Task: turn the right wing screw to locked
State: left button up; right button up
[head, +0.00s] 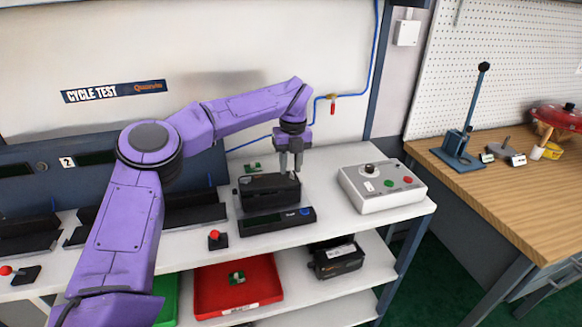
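The black valve positioner (268,195) sits on the white bench, in a holder with a dark front panel (277,222) that has a blue button. My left gripper (290,169) points straight down over the right part of the positioner's top. Its two grey fingers reach down to the top or just above it. The right wing screw cannot be made out; it is small or hidden by the fingers. Whether the fingers grip anything is too small to tell. My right gripper is not in view.
A grey control box (383,187) with a black knob and buttons stands right of the positioner. A small red-topped lever (214,239) is at front left. A green part (252,167) lies behind. Below are a red tray (265,296) and another black unit (337,258).

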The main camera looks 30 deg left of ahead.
pick_arm(q)
jog(key=shift+w+f, duration=0.9)
jog(key=shift+f, duration=0.25)
jog(key=shift+s+r, duration=0.25)
jog(key=shift+s, duration=0.15)
jog(key=shift+s+r, duration=0.1)
jog(key=shift+s, duration=0.05)
jog(key=c, duration=0.3)
grip_shut()
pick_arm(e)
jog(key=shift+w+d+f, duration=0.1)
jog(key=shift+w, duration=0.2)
